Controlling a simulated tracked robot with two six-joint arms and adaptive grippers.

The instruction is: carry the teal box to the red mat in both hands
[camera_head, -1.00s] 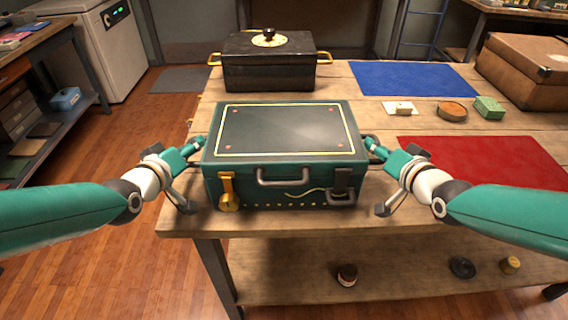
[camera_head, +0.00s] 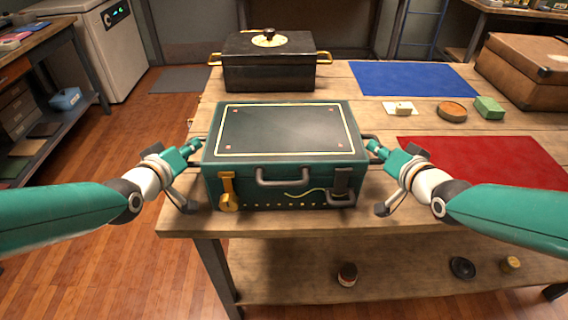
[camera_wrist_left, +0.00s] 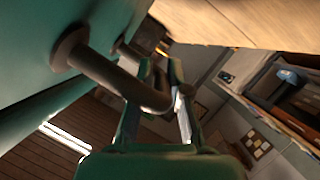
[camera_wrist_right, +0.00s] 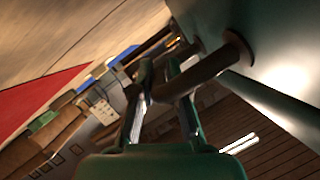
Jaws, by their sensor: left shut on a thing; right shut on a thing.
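The teal box (camera_head: 284,150) is at the front left of the wooden table, its lid closed and facing up. It has a dark bar handle on each side. My left gripper (camera_head: 194,150) is shut on the box's left side handle, and the handle shows between its fingers in the left wrist view (camera_wrist_left: 157,97). My right gripper (camera_head: 374,148) is shut on the right side handle, which shows between its fingers in the right wrist view (camera_wrist_right: 160,90). The red mat (camera_head: 490,161) lies flat to the right of the box. I cannot tell whether the box touches the table.
A black chest (camera_head: 268,68) with brass handles stands behind the box. A blue mat (camera_head: 414,78) lies at the back. A brown case (camera_head: 525,75) stands at the right.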

